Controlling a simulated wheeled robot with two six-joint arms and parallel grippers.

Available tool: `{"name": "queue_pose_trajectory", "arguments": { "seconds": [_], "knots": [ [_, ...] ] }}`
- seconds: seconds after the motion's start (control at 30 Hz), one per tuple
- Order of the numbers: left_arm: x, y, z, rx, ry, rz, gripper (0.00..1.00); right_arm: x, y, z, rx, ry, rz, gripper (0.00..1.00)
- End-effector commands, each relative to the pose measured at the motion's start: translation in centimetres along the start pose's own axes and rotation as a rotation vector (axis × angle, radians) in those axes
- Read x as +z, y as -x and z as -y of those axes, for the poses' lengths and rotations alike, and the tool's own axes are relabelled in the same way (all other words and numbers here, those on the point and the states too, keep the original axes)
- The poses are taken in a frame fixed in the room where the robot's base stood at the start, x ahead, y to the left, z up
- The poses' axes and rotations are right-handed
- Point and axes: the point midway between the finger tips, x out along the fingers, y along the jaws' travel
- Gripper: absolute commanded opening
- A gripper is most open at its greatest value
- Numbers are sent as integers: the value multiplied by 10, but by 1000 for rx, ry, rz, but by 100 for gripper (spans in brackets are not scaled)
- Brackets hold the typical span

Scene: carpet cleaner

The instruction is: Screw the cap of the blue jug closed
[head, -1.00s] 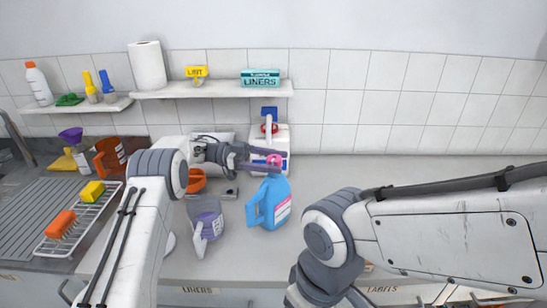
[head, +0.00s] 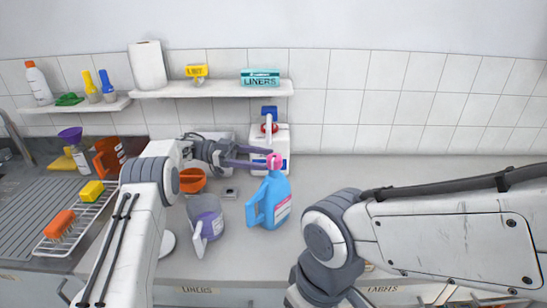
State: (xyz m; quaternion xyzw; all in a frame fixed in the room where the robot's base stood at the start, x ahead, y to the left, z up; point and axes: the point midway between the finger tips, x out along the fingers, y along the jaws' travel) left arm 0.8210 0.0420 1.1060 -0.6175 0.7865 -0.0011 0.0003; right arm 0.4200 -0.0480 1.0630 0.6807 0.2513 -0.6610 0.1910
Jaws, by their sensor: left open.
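The blue jug (head: 268,204) stands upright on the counter, its handle toward the left and a pink and white label on its right side. Its pink cap (head: 275,160) shows at the top of the neck; I cannot tell how tightly it sits. My left gripper (head: 268,157) is open, reaching in from the left with its purple-grey fingers at the height of the cap. The fingertips are at or just behind the cap; contact is not clear. My right arm fills the lower right, and its gripper is out of view.
A grey-purple jug (head: 207,216) stands close left of the blue jug. A white container with a red cap (head: 280,140) is behind it. An orange container (head: 193,180) lies near my left arm. The counter (head: 400,175) to the right is clear.

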Motion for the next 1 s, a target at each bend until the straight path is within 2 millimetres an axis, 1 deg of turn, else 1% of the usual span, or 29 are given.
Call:
{"name": "queue_pose_trajectory", "arguments": {
  "seconds": [0.03,0.4,0.6,0.9,1.0],
  "knots": [
    [1,5,0,-2,0,0,80,0,-1,0,0,0,0,80],
    [2,35,0,-1,-1,0,80,0,-4,0,0,0,0,80],
    [1,47,0,-1,0,0,80,0,-5,0,0,0,0,80],
    [0,48,0,0,1,0,80,0,-5,0,0,0,0,80],
    [-4,44,3,-10,-8,-4,80,0,-5,0,0,0,0,80]
  ]
}}
